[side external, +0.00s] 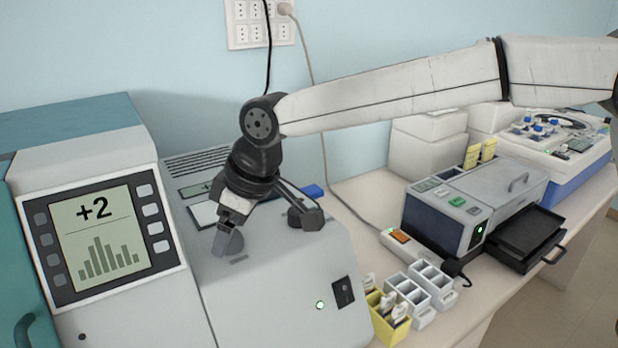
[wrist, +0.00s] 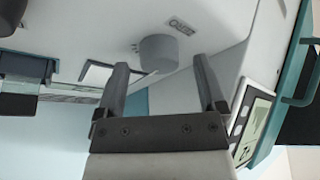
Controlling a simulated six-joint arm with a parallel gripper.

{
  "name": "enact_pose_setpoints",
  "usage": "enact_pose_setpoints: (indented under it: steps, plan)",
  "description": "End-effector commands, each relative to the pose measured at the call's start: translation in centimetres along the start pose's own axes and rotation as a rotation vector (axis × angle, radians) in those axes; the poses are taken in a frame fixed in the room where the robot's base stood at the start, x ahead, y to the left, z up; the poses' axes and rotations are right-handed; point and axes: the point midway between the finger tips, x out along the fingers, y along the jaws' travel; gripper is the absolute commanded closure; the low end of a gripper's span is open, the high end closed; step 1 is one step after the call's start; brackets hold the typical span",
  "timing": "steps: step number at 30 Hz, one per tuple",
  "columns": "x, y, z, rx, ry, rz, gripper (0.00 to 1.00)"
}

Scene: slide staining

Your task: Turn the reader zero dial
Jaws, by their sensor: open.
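The reader zero dial (wrist: 160,53) is a short grey cylinder on the pale top of the reader, beside a small dark printed label (wrist: 182,26). My gripper (wrist: 161,66) is open in the wrist view, with one finger to each side of the dial's line and the dial at or just beyond the fingertips; no contact shows. In the side view my gripper (side external: 228,236) points down close over the reader's top (side external: 285,265), and the dial cannot be told apart from the fingers there. The reader's screen (side external: 97,235) reads "+2" above a bar graph.
A green light (side external: 320,305) and a dark switch (side external: 343,292) sit on the reader's front. To the right are yellow and white slide racks (side external: 410,290), a dark-fronted machine (side external: 470,215) with a black tray (side external: 525,235), and a blue-white device (side external: 555,150).

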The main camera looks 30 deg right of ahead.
Motion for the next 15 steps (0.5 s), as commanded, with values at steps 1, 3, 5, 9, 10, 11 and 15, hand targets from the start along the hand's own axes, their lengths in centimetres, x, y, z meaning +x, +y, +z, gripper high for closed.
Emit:
enact_pose_setpoints:
  steps: [1,3,5,9,10,11,15]
  plan:
    - [0.37,-0.02,0.03,0.000,-0.001,0.000,0.11]
    - [0.61,-0.02,0.01,0.000,0.000,0.000,0.11]
    - [0.71,-0.02,0.01,0.000,0.000,0.000,0.11]
    - [0.73,-0.01,0.00,0.000,0.001,0.000,0.11]
    - [0.72,-0.01,0.00,0.000,0.001,0.000,0.11]
    - [0.72,-0.01,0.00,0.000,0.001,0.000,0.11]
    - [0.70,0.00,0.00,0.000,0.001,0.000,0.45]
